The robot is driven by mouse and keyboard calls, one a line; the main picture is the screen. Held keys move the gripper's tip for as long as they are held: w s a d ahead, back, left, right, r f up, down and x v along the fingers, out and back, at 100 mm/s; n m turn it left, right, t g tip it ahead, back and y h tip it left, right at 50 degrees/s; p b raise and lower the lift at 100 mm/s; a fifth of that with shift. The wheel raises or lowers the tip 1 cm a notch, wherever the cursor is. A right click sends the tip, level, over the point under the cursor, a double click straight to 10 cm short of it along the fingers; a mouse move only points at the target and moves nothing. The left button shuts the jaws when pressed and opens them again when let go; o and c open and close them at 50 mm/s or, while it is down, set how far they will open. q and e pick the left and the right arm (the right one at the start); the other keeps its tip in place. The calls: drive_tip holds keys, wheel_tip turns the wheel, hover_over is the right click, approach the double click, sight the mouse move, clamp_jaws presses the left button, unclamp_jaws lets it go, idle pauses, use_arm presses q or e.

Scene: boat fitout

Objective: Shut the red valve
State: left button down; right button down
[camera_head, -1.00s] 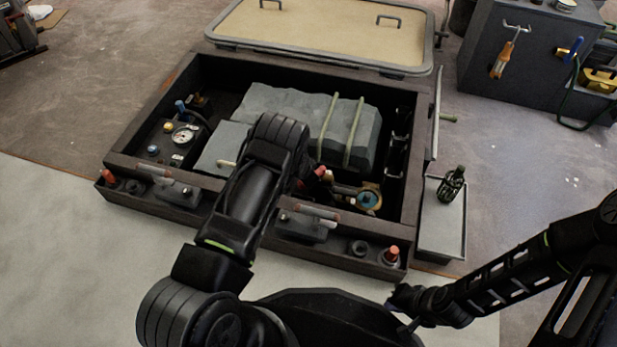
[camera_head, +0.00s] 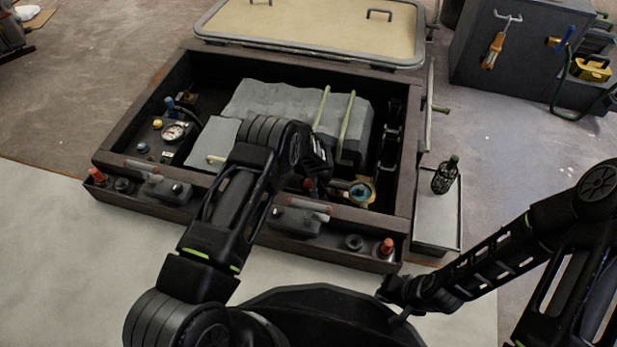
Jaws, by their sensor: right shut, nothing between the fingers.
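The open dark hatch box (camera_head: 133,133) holds the valves. A small red part (camera_head: 308,184), likely the red valve's handle, shows low in the box beside a pipe fitting with a round blue-centred top (camera_head: 360,190). Most of it is hidden by my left arm. My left gripper (camera_head: 320,182) reaches down into the box at this red part; its fingers are dark and partly covered, and I cannot tell whether it touches. My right gripper (camera_head: 388,292) is shut and empty, low in front of the box, well away from the valve.
A grey block (camera_head: 270,103) with two pale straps fills the box's middle. A gauge (camera_head: 174,132) sits at left. Red-topped items (camera_head: 387,247) stand on the front ledge. A dark bottle (camera_head: 446,175) stands on a side tray (camera_head: 430,225). The raised lid (camera_head: 320,30) lies behind.

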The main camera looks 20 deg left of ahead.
use_arm(q)
drive_tip(key=shift+d, duration=0.1)
drive_tip(key=c, duration=1.3)
unclamp_jaws()
drive_tip(key=shift+r, duration=0.1)
drive_tip(key=p+v, duration=0.3)
drive_tip(key=v, duration=0.4)
drive_tip(key=shift+r, duration=0.35)
drive_tip(key=shift+s, duration=0.15)
